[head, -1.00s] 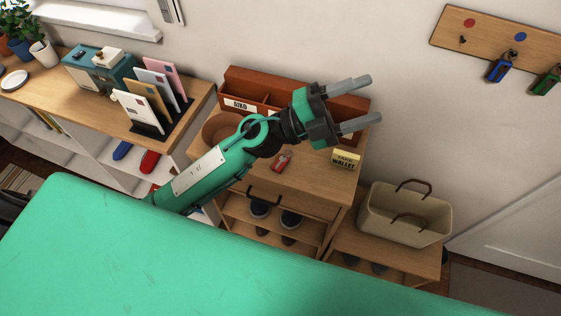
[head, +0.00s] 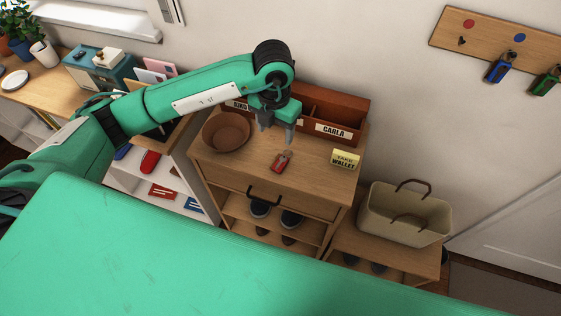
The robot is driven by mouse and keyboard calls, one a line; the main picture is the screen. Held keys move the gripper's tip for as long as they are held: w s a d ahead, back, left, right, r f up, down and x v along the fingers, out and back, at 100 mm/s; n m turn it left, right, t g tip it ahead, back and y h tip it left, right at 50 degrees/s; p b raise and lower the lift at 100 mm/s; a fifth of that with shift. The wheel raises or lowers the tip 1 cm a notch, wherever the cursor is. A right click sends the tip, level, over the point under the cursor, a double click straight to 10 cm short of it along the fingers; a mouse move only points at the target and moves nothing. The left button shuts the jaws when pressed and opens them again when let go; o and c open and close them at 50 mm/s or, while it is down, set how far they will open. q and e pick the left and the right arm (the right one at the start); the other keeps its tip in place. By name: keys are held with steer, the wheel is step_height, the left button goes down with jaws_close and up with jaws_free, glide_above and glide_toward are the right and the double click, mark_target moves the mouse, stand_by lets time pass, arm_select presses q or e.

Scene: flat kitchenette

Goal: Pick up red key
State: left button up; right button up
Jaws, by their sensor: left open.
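The red key (head: 282,162) lies flat on top of the wooden cabinet (head: 230,171), right of a brown bowl. My left gripper (head: 276,140) points down just above and behind the red key, with its two fingers apart and nothing between them. The gap between the fingertips and the key is small, and I cannot tell its exact height. My right gripper is not in view.
A brown bowl (head: 227,132) stands left of the key. A reddish letter box labelled CARLA (head: 335,130) stands behind, against the wall. A yellow note (head: 345,158) is to the right. A beige basket (head: 404,213) sits on a lower bench. Blue (head: 499,69) and green (head: 545,82) keys hang on a wall board.

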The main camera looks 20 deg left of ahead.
arm_select(q)
steer(key=p, duration=0.2)
glide_above(278, 163)
steer(key=f, duration=0.7)
steer(key=shift+w+a+f, duration=0.15)
steer(key=shift+a+f, duration=0.2)
steer(key=shift+f, duration=0.05)
steer(key=shift+d+f+p, duration=0.15)
steer(key=shift+f+p, duration=0.3)
steer(key=shift+f, duration=0.05)
steer(key=f, duration=0.1)
steer(key=f+p, duration=0.1)
steer(key=f, duration=0.1)
steer(key=shift+s+d+f+p, duration=0.2)
steer(key=shift+d+p, duration=0.05)
steer(key=shift+p, duration=0.1)
steer(key=shift+f, duration=0.45)
steer(key=shift+c, duration=0.2)
steer(key=c, duration=1)
